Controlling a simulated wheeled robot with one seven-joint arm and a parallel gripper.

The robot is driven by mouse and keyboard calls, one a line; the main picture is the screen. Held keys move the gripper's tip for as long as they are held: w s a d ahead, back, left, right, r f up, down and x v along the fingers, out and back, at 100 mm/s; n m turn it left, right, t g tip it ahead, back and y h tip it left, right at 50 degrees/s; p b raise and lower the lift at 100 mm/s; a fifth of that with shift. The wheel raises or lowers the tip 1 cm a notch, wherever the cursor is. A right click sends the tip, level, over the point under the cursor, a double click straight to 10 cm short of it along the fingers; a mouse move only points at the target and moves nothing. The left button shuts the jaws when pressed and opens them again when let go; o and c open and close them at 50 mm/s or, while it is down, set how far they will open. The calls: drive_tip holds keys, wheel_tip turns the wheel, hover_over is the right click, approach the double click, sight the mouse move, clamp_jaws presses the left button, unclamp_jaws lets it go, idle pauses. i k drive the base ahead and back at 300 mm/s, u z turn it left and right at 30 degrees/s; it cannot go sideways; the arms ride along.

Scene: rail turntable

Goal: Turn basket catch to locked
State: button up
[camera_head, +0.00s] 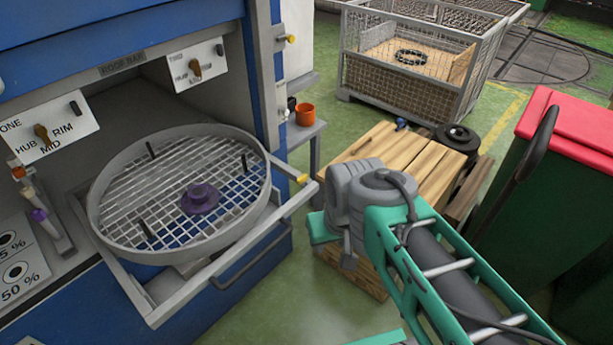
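The round grey basket (98,213) with a wire mesh floor sits on a pulled-out drawer frame of the blue cabinet. A purple hub (200,197) is at its middle, and several black pegs stand on the mesh. A yellow-tipped part (303,178) sits at the right end of the drawer frame, beside the basket. I cannot tell whether it is the basket catch, and no "locked" label is readable. My green and grey arm reaches in from the lower right, its wrist side right of the drawer and apart from it. My gripper cannot be made out.
A label plate (60,128) with knobs reads HUB, MID, RIM; a second plate (197,66) hangs right of it. An orange cup (305,114) stands on a side shelf. A wooden crate (380,150), wire cage (420,55) and red-lidded bin (575,125) stand right.

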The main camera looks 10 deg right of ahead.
sight(301, 181)
drive_tip(key=k, duration=1.2)
drive_tip(key=u, duration=0.9)
drive_tip(key=i, duration=1.5)
drive_tip(key=z, duration=0.4)
